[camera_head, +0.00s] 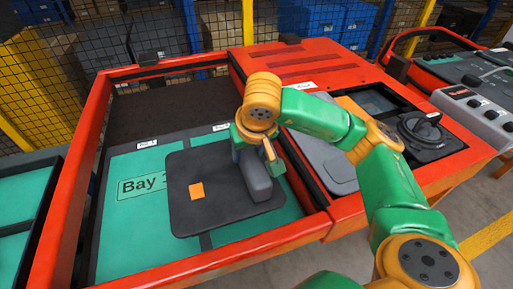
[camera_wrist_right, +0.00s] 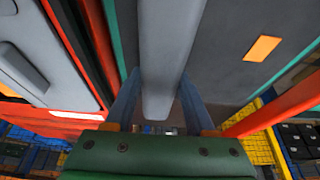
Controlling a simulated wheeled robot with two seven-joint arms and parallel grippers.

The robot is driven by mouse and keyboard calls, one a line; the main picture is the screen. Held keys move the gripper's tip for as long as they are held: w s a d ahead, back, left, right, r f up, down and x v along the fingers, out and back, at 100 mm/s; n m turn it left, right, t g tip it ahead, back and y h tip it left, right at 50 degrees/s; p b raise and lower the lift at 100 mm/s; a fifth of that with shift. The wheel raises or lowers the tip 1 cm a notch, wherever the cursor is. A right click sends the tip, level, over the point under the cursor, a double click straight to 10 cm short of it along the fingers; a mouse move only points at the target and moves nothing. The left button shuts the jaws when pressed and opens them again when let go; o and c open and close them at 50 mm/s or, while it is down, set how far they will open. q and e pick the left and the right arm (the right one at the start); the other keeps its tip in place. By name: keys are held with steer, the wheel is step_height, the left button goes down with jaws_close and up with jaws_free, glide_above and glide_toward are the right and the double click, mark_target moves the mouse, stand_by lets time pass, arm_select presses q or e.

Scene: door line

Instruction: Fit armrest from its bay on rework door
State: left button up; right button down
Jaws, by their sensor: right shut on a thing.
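The grey armrest (camera_head: 258,186) is a long bar with rounded edges on a dark grey plate (camera_head: 200,217) that bears an orange square (camera_head: 197,191). My right gripper (camera_head: 256,158) is shut on the bar from above. In the right wrist view the bar (camera_wrist_right: 168,55) runs between the two fingers (camera_wrist_right: 158,103). The plate overlaps the teal bay floor (camera_head: 117,245); I cannot tell whether it touches it. A light grey door panel (camera_head: 322,160) lies in the red frame to the right, partly hidden by my arm. My left gripper is out of view.
A red frame wall (camera_head: 283,235) borders the bay, and a raised red cover (camera_head: 300,62) stands behind the door panel. A dark recess (camera_head: 160,112) lies at the back of the bay. A control box (camera_head: 475,108) is at the far right, and mesh fencing with bins stands behind.

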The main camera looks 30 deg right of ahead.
steer(key=r, duration=0.1)
steer(key=s+a+r+p, duration=0.1)
steer(key=a+r, duration=0.1)
steer(key=shift+s, duration=0.25)
step_height(320, 180, up, 10)
steer(key=p, duration=0.8)
